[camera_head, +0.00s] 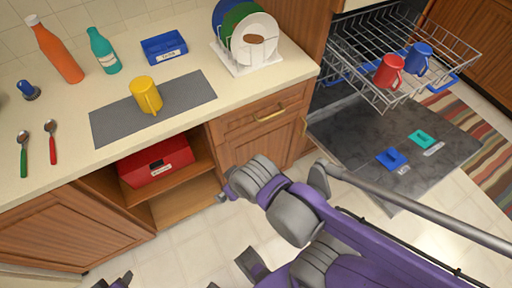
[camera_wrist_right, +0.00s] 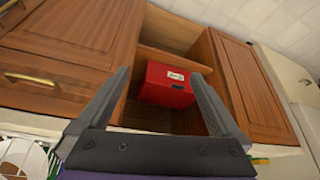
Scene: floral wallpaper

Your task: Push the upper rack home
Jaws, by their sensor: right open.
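The dishwasher's upper rack (camera_head: 345,65) is a grey wire basket at the top right of the head view, pulled out over the lowered door. A red mug (camera_head: 388,71) and a blue mug (camera_head: 418,58) stand in it. My right gripper (camera_head: 227,186) is in front of the base cabinets, left of and below the rack, and touches nothing I can see. In the right wrist view its two fingers (camera_wrist_right: 160,77) are apart and empty, facing the open cabinet. Only a small dark part that may be my left gripper (camera_head: 117,282) shows at the bottom edge.
The dishwasher door (camera_head: 365,125) lies open, with a blue piece (camera_head: 391,158) and a teal piece (camera_head: 421,139) on it. A red box (camera_head: 156,162) sits in the open cabinet. The counter holds bottles, a yellow mug (camera_head: 146,95) and a plate rack (camera_head: 240,66). A striped rug lies at right.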

